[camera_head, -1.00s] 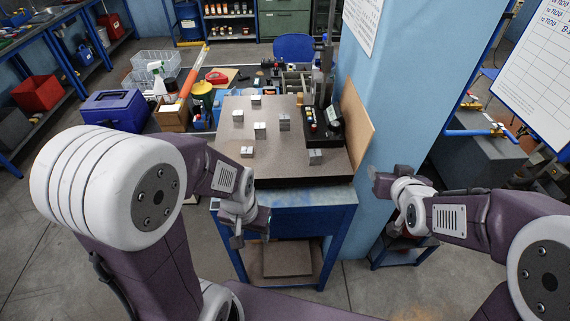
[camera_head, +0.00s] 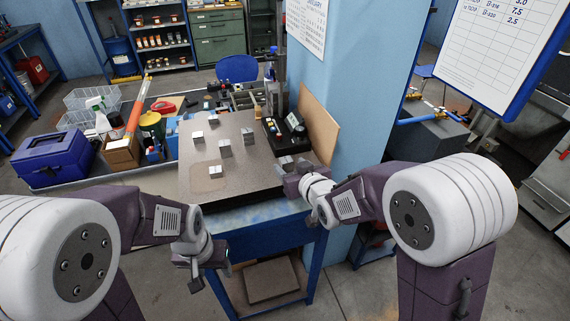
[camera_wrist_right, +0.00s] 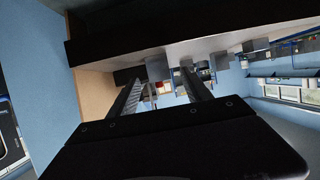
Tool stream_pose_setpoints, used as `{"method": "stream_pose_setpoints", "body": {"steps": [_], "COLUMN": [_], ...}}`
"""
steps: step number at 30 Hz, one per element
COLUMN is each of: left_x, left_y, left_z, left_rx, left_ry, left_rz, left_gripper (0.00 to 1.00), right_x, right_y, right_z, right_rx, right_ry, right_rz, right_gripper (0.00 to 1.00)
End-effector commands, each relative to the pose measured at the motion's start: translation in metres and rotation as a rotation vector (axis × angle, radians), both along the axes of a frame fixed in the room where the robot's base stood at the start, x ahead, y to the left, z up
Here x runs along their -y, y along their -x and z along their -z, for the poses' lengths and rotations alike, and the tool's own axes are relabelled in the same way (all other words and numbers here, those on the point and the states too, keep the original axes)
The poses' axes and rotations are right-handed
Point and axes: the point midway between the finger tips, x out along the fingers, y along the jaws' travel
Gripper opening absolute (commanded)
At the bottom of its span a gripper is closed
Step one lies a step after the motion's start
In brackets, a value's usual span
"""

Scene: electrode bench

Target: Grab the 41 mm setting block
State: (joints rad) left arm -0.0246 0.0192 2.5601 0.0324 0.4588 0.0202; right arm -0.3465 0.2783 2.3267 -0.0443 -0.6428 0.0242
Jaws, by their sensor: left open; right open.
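Several small grey metal setting blocks stand on the granite plate (camera_head: 240,182) in the head view: a front one (camera_head: 215,172), a middle one (camera_head: 224,149), one to its right (camera_head: 248,136), one to the left (camera_head: 197,137) and a back one (camera_head: 213,120). Another block (camera_head: 285,163) stands at the right front, close to my right gripper (camera_head: 291,180). I cannot read which is 41 mm. In the right wrist view the open right fingers (camera_wrist_right: 160,90) point toward a block (camera_wrist_right: 158,69) seen between them. My left gripper (camera_head: 203,279) is open and empty, low before the bench.
A black measuring stand (camera_head: 280,100) with a display unit (camera_head: 294,124) is at the plate's back right. A tan board (camera_head: 318,125) leans against the blue pillar (camera_head: 355,100). A blue toolbox (camera_head: 55,158) and other bench items lie to the left.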

Motion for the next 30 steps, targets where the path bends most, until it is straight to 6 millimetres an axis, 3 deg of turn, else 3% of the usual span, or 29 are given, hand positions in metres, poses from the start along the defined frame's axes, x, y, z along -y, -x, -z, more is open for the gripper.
{"method": "stream_pose_setpoints", "body": {"steps": [6,14,15,21,30], "left_x": [0.000,0.000,0.000,0.000,0.000], "left_y": [0.000,0.000,0.000,0.000,0.000], "left_z": [-0.013,-0.013,-0.013,-0.013,-0.013], "left_rx": [0.000,0.000,0.000,0.000,0.000], "left_ry": [0.000,0.000,0.000,0.000,0.000], "left_rz": [0.000,0.000,0.000,0.000,0.000], "left_gripper": [0.53,0.53,0.53,0.53,0.53], "right_x": [-0.015,-0.017,-0.017,-0.017,-0.017], "right_y": [-0.032,-0.039,-0.039,-0.039,-0.039], "right_z": [0.010,0.015,0.014,0.014,0.013], "right_rx": [-0.002,0.000,0.000,-0.001,0.001], "right_ry": [0.000,0.000,0.000,0.000,0.000], "right_rz": [-0.001,0.000,0.000,0.000,0.000], "right_gripper": [0.57,0.57,0.55,0.00,0.00]}}
